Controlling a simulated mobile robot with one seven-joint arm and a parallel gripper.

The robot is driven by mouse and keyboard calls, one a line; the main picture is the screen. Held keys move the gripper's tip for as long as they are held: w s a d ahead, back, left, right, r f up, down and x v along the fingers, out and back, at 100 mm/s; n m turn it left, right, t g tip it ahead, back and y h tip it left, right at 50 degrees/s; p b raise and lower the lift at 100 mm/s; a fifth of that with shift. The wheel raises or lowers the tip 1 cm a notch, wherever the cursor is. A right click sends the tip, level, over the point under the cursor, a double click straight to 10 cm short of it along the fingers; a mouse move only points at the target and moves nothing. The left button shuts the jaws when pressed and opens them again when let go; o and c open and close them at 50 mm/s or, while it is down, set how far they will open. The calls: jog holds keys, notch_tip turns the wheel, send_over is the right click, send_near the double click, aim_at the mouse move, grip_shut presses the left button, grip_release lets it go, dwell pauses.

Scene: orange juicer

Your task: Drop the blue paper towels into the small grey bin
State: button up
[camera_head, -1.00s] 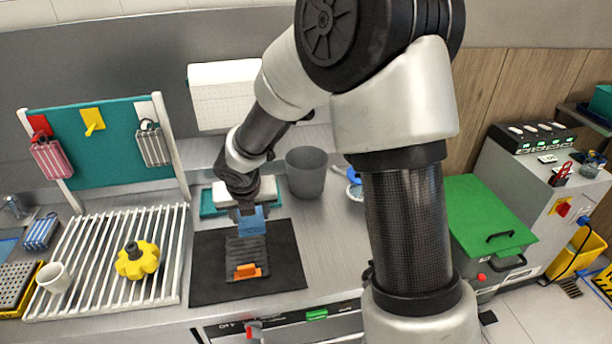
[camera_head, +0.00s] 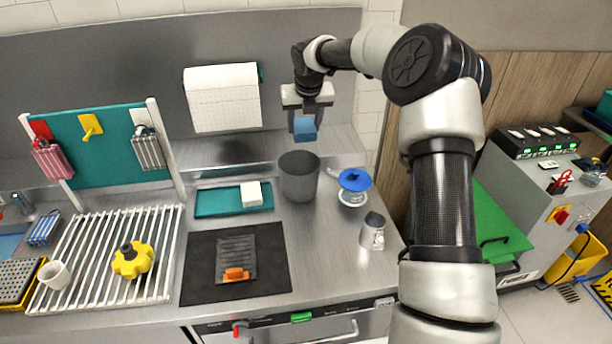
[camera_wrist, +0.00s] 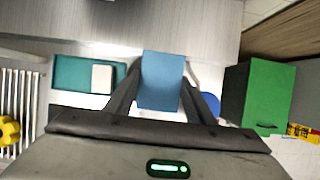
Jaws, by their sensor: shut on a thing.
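My gripper (camera_head: 305,116) is shut on the blue paper towels (camera_head: 305,130), a small blue block-like stack. It holds them in the air above and slightly beyond the small grey bin (camera_head: 298,178), apart from its rim. The bin is an open, dark grey tapered cup standing upright on the steel counter. In the wrist view the blue paper towels (camera_wrist: 161,80) sit between the two dark fingers (camera_wrist: 158,98). The bin cannot be made out in the wrist view.
A teal tray (camera_head: 215,203) with a white block (camera_head: 251,193) is left of the bin. A black mat (camera_head: 205,285) bears a dark ribbed plate (camera_head: 238,254) with an orange part.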

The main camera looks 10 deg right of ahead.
jog(key=shift+w+d+f, duration=0.1)
jog(key=shift+d, duration=0.1)
jog(key=shift+f, duration=2.8)
jog(key=o, duration=1.1)
jog(key=b+v, duration=0.1)
jog(key=v, duration=1.6)
jog(key=shift+r, duration=0.2)
jog(key=shift+a, duration=0.1)
